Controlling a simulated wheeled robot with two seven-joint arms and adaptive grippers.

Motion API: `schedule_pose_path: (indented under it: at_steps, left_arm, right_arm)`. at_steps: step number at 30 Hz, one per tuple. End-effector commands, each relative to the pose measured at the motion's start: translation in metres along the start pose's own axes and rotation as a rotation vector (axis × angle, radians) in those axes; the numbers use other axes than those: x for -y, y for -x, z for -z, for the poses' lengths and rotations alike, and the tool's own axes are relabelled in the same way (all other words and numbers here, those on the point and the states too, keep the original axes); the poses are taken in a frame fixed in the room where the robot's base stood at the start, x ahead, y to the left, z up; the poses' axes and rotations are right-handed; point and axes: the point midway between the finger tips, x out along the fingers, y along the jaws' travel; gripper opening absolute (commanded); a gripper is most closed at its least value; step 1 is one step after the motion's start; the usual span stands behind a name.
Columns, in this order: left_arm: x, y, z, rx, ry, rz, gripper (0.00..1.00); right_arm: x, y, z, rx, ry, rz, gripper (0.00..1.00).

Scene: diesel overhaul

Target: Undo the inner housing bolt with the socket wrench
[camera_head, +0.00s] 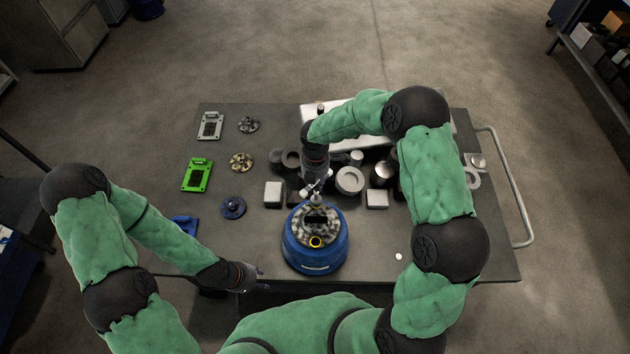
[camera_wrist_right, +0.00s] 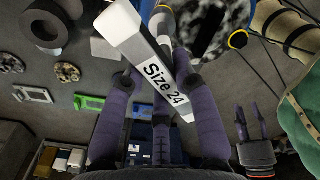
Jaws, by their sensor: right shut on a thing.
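My right gripper (camera_head: 316,188) is above the back of a round grey housing (camera_head: 302,222) in a blue stand (camera_head: 312,262). In the right wrist view its purple fingers (camera_wrist_right: 158,82) are closed around a pale wrench (camera_wrist_right: 150,62) labelled "Size 24". The wrench's head end reaches toward the housing, whose speckled face (camera_wrist_right: 208,30) is partly cut off at the top. I cannot tell whether it touches a bolt; the inner bolt is not clearly visible. My left gripper (camera_head: 260,278) is empty at the table's front edge, and its fingers show apart in the right wrist view (camera_wrist_right: 250,122).
The dark table (camera_head: 440,262) holds grey, green and blue plates (camera_head: 197,175) and round gears (camera_head: 242,162) at left. Several cylinders, rings (camera_head: 350,180) and blocks (camera_head: 273,194) crowd behind the housing. A small white disc (camera_head: 398,257) lies at right. The front right is mostly clear.

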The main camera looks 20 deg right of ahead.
Motion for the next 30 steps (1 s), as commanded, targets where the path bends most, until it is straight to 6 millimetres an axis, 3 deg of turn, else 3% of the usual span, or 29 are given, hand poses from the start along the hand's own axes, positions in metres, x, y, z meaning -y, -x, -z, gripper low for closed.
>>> schedule_pose_path:
  at_steps: [3, 8, 30]
  left_arm:
    - [-0.003, 0.008, 0.000, 0.000, 0.000, 0.000, 0.40]
    - [-0.001, 0.004, 0.000, 0.000, 0.000, 0.000, 0.40]
    - [0.018, -0.052, 0.002, 0.000, 0.000, 0.000, 0.40]
  right_arm:
    - [-0.001, 0.013, -0.001, 0.002, -0.001, -0.003, 0.00]
    - [-0.001, 0.010, -0.001, 0.002, -0.035, -0.003, 0.00]
    - [0.003, 0.008, -0.001, -0.003, -0.920, -0.009, 0.00]
